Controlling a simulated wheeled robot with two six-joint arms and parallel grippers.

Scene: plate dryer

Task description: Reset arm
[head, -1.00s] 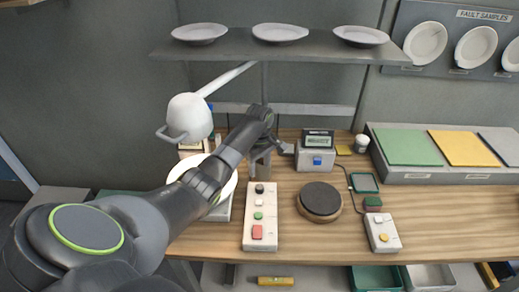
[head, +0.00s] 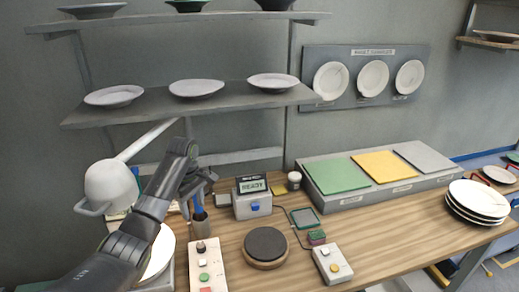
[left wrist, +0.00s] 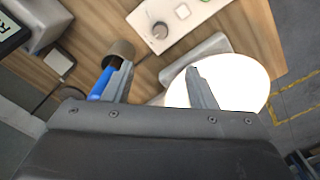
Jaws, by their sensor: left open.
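My left arm reaches up from the lower left in the head view. Its gripper (head: 203,186) is raised above the back left of the wooden table (head: 310,232). In the left wrist view the two fingers of the left gripper (left wrist: 160,84) stand apart with nothing held between them. A white plate (head: 160,252) lies partly hidden behind my forearm, and shows bright behind one finger in the left wrist view (left wrist: 235,80). A brown cup (head: 199,226) with a blue item stands just below the gripper in the head view. My right gripper is not in view.
A white dome lamp (head: 110,184) stands close beside my forearm. A shelf (head: 215,103) with plates hangs above. A button box (head: 206,266), a display reading READY (head: 252,205), a round dark pad (head: 265,244) and stacked plates (head: 478,202) occupy the table.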

